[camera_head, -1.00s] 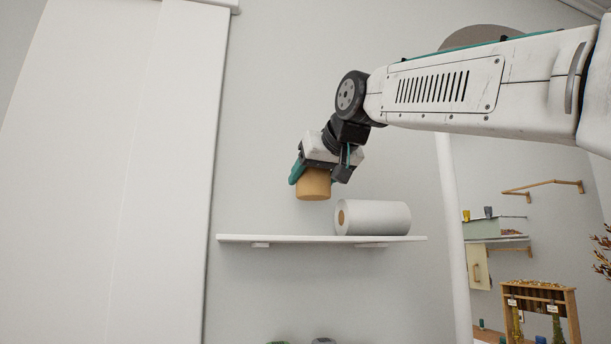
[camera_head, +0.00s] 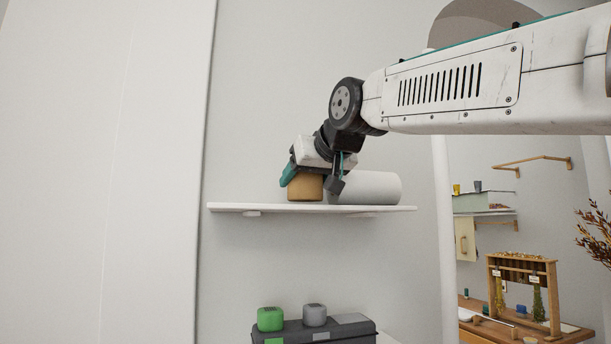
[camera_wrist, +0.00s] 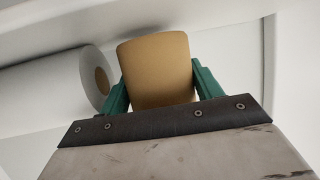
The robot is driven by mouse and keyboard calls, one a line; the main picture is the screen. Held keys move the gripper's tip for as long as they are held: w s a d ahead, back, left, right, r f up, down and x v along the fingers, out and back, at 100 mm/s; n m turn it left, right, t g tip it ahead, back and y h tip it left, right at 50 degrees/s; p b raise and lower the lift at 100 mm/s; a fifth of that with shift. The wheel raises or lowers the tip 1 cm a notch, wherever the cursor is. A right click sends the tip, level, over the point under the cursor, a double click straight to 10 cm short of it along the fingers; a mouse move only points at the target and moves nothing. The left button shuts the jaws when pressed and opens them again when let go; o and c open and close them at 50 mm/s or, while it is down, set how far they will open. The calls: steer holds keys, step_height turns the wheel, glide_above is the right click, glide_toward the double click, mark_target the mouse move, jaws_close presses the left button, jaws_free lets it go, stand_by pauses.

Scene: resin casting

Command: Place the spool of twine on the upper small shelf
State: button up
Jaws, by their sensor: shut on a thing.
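The spool of twine (camera_head: 305,187) is a tan-brown cylinder, upright at the white upper small shelf (camera_head: 240,208). Its lower edge looks level with the shelf top; I cannot tell for sure whether it touches. My gripper (camera_head: 308,180) comes down from above and to the right and is shut on the spool. In the wrist view the spool (camera_wrist: 157,70) sits between the two green fingers of my gripper (camera_wrist: 160,85).
A white paper roll (camera_head: 370,187) lies on the shelf just right of the spool. The shelf's left end is clear. Below are a green jar (camera_head: 270,318) and a grey jar (camera_head: 315,314) on a dark case (camera_head: 345,328). A wooden rack (camera_head: 525,285) stands far right.

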steer(key=shift+f, duration=0.5)
stand_by(0.3)
steer(key=o, duration=1)
steer(key=shift+c, duration=0.2)
steer(key=shift+o, duration=1.3)
steer(key=shift+a, duration=0.1)
steer(key=shift+s, duration=0.1)
